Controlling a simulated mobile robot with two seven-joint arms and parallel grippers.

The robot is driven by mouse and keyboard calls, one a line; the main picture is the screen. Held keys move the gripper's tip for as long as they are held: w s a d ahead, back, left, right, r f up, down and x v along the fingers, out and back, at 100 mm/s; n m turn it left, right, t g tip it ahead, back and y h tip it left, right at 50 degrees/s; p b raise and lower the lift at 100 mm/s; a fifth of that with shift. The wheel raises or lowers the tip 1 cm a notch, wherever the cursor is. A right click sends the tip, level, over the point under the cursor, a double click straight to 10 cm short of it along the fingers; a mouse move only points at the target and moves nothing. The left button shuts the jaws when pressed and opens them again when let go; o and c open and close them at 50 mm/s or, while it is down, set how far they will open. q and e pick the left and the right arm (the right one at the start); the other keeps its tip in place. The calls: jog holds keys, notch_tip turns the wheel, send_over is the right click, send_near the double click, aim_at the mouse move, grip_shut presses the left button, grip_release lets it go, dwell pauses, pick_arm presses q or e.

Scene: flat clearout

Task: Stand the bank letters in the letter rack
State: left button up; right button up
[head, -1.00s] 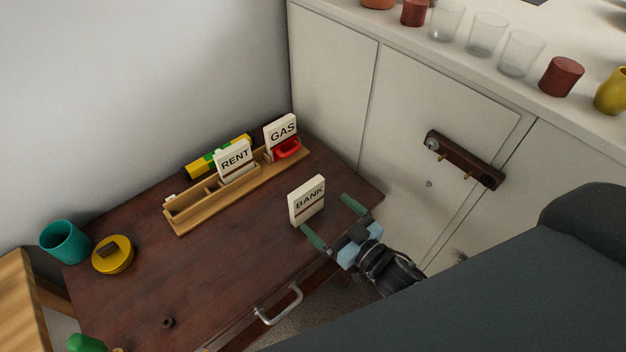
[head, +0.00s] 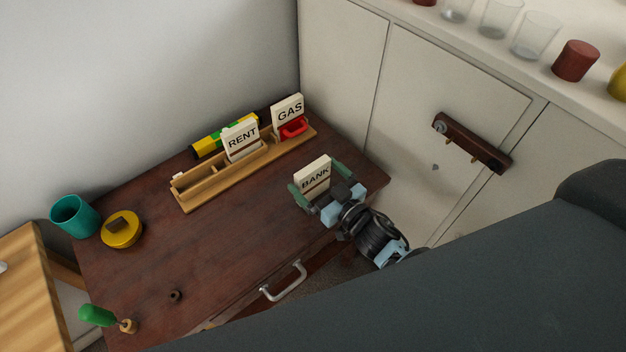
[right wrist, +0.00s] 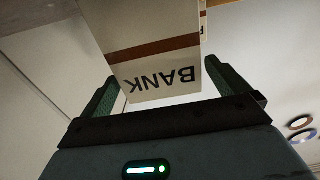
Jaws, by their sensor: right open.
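The bank letters (head: 314,173) are a cream block marked BANK with a brown band, upright on the dark desk near its right front part. In the right wrist view the bank letters (right wrist: 165,75) show upside down between the fingers. My right gripper (head: 316,178) is open, with one green finger on each side of the block; whether they touch it I cannot tell. The wooden letter rack (head: 207,193) stands at the back of the desk. It holds the rent letters (head: 241,138) in its middle and the gas letters (head: 289,109) at its right end. My left gripper is out of view.
A red object (head: 293,128) sits by the gas letters, and a yellow-green object (head: 208,146) lies behind the rack. A teal cup (head: 75,216) and yellow tin (head: 121,230) stand at the left. The desk (head: 225,240) is clear before the rack.

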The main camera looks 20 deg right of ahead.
jog(key=shift+x, duration=0.95)
jog(key=shift+d, duration=0.1)
jog(key=c, duration=0.9)
jog(key=shift+o, duration=0.2)
jog(key=shift+r, duration=0.1)
